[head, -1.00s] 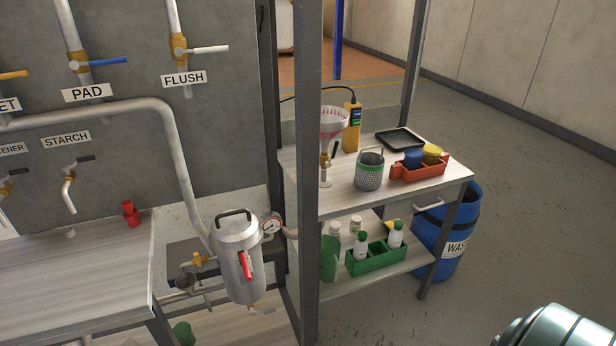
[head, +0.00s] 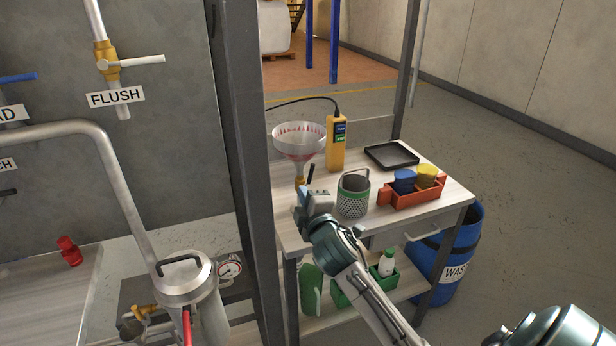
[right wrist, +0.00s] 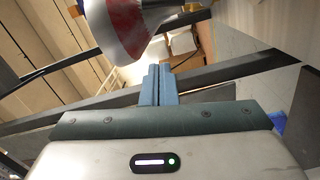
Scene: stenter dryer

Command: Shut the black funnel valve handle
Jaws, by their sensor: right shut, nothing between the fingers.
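The clear funnel (head: 299,142) with red marks stands at the left of the small side table, above a brass valve (head: 299,182). The valve's black handle (head: 310,174) sticks up, tilted slightly right. My right gripper (head: 303,206) is shut and empty in front of the valve, just below the handle, and hides the lower stem. In the head view I cannot tell whether it touches the handle. In the right wrist view the shut fingers (right wrist: 158,85) are below the funnel (right wrist: 128,28), and the handle cannot be made out. My left gripper is not in view.
A perforated cup (head: 353,196) stands close right of my gripper. Behind are a yellow handheld device (head: 336,145) and a black tray (head: 391,155); a red caddy (head: 412,191) sits right. A grey post (head: 243,160) rises left of the table.

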